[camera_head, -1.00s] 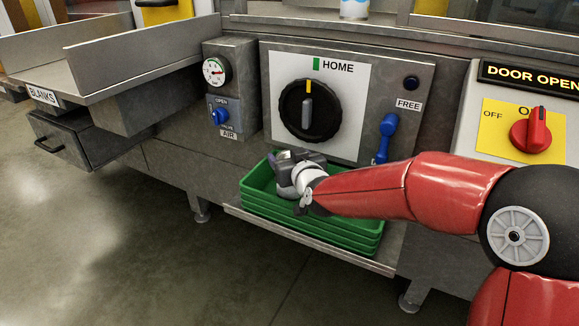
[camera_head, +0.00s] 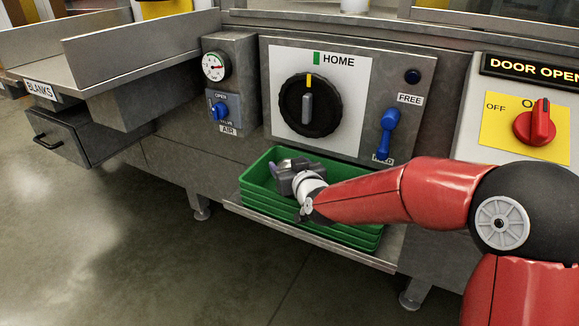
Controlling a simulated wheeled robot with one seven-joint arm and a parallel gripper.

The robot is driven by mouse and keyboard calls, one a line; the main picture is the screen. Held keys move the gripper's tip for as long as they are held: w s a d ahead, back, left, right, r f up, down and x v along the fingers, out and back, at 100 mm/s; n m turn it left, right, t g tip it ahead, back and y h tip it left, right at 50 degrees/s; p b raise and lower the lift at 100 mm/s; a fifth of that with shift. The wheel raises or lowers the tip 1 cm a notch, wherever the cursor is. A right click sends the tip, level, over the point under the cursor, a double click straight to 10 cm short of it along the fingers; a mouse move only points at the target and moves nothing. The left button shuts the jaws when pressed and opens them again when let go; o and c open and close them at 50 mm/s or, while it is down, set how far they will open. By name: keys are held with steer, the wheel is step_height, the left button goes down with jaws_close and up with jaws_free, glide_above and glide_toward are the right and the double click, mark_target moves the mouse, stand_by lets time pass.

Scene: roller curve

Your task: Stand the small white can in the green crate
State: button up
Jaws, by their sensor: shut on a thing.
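The green crate (camera_head: 252,196) sits on a low metal shelf below the dial panel, at the top of a stack of like crates. My gripper (camera_head: 284,167) is inside the crate's opening, reaching in from the right, low toward its left part. It is shut on a small pale thing, which seems to be the small white can; my gripper and wrist hide nearly all of it. I cannot tell whether it touches the crate floor or stands upright.
The panel with the black dial (camera_head: 310,107) and blue lever (camera_head: 388,130) rises just behind the crate. A grey drawer (camera_head: 66,142) is at left.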

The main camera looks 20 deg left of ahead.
steer(key=shift+f, duration=0.1)
steer(key=o, duration=1.1)
steer(key=shift+c, duration=0.2)
steer(key=shift+r+p, duration=0.6)
steer(key=shift+p, duration=0.15)
steer(key=shift+s+d+r+p, duration=0.1)
steer(key=shift+d+r+p, duration=0.05)
steer(key=shift+r+p, duration=0.15)
steer(key=v, duration=1.1)
steer(key=shift+s+d+f+b, duration=0.15)
steer(key=shift+s+f+b, duration=0.1)
steer(key=shift+b, duration=0.2)
